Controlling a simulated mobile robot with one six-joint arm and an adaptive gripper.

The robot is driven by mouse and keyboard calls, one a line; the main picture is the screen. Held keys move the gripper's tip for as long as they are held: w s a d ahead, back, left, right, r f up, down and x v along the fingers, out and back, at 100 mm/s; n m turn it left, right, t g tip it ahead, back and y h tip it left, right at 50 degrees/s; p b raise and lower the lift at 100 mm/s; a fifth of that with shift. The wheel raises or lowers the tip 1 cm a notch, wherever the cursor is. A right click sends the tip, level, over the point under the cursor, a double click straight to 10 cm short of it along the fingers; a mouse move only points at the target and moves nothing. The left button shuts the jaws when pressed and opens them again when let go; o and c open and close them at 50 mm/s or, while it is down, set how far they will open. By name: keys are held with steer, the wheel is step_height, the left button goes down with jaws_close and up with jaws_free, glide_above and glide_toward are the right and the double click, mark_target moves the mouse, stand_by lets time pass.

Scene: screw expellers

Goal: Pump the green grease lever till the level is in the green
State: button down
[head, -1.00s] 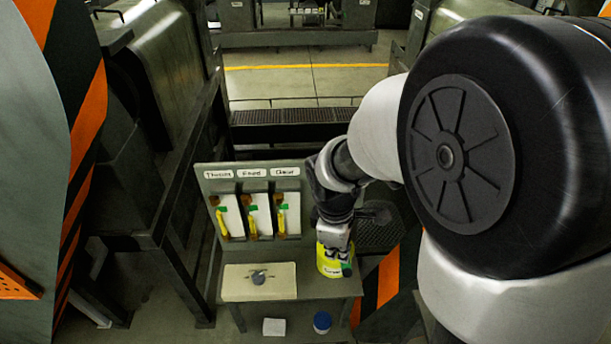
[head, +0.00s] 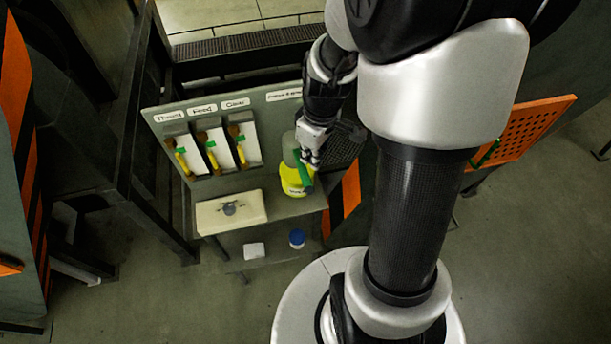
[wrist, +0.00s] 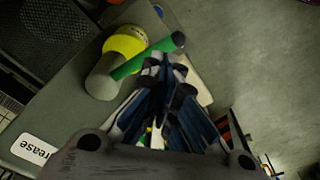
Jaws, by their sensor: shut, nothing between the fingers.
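The grease pump has a yellow body (head: 293,184) and a grey-green cylinder (head: 289,142), and stands at the right end of the bench. Its green lever (head: 303,170) slants down toward the front. In the wrist view, the yellow body (wrist: 124,43), the grey cylinder (wrist: 101,82) and the green lever (wrist: 146,58) are beyond the fingers. My gripper (head: 313,162) is shut and empty, close beside the lever. In the wrist view, the fingertips (wrist: 166,72) are near the lever's dark end; I cannot tell whether they touch. No grease level is readable.
A cream block (head: 246,217) with a grey knob lies on the bench. A white box (head: 254,250) and a blue-capped jar (head: 297,238) are below. An orange perforated board (head: 535,125) stands right.

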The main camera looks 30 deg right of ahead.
mark_target(309, 179)
steer(key=shift+w+a+f+b, duration=0.1)
steer(key=shift+w+f+b, duration=0.1)
steer(key=shift+f+b, duration=1.25)
steer(key=shift+w+a+f+b, duration=0.15)
steer(key=shift+f+b, duration=0.65)
steer(key=shift+f, duration=1.15)
step_height(309, 179, down, 4)
steer(key=b, duration=0.4)
steer(key=shift+d+f, duration=0.1)
steer(key=shift+f, duration=0.15)
steer(key=shift+r, duration=0.1)
steer(key=s, duration=0.1)
steer(key=s+d+r, duration=0.1)
steer(key=shift+s+d, duration=0.1)
steer(key=shift+s, duration=0.25)
steer(key=shift+r, duration=0.1)
